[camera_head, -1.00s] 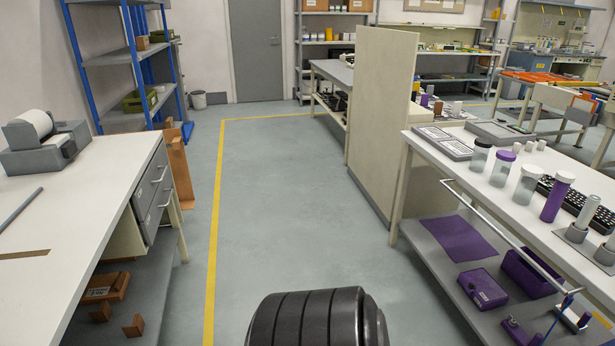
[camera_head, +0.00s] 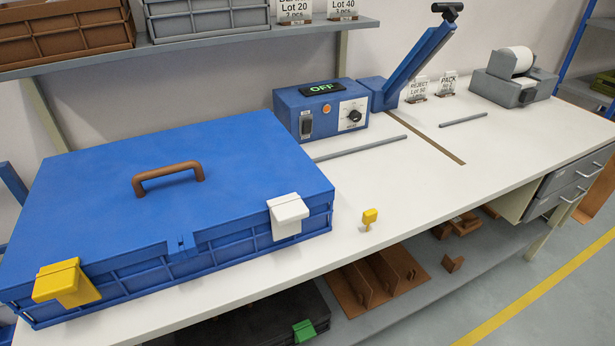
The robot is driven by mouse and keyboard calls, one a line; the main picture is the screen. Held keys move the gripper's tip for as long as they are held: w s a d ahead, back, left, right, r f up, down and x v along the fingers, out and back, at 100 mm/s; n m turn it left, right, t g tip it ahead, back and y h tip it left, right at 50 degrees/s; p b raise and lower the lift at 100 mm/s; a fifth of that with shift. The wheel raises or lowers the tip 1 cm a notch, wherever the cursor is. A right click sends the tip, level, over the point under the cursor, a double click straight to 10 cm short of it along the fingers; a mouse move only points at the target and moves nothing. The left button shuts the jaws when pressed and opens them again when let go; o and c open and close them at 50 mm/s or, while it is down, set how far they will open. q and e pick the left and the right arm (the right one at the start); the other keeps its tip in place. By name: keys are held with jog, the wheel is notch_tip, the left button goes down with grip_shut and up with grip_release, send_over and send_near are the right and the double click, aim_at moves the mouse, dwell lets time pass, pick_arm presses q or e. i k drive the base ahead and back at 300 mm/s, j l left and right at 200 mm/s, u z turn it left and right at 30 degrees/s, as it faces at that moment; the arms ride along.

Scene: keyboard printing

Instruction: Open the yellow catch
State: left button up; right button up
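The yellow catch (camera_head: 65,284) sits at the front left corner of a large blue case (camera_head: 165,215) on the workbench. It laps over the lid's front edge and looks closed. A white catch (camera_head: 287,215) sits on the same front edge, farther right, and also looks closed. The lid is down and has a brown handle (camera_head: 168,177) on top. A small yellow key-like piece (camera_head: 369,218) stands on the bench right of the case. Neither of my grippers is in view.
The white bench top (camera_head: 420,175) is mostly clear right of the case. A blue control box (camera_head: 320,107) showing OFF and a blue lever arm (camera_head: 420,62) stand behind. A grey shelf (camera_head: 250,38) with bins runs above; a lower shelf (camera_head: 400,300) holds brown parts. Grey floor lies at right.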

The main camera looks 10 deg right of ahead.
aim_at(65, 282)
jog(key=u, duration=1.1)
jog(key=j, duration=0.2)
jog(key=u, duration=0.05)
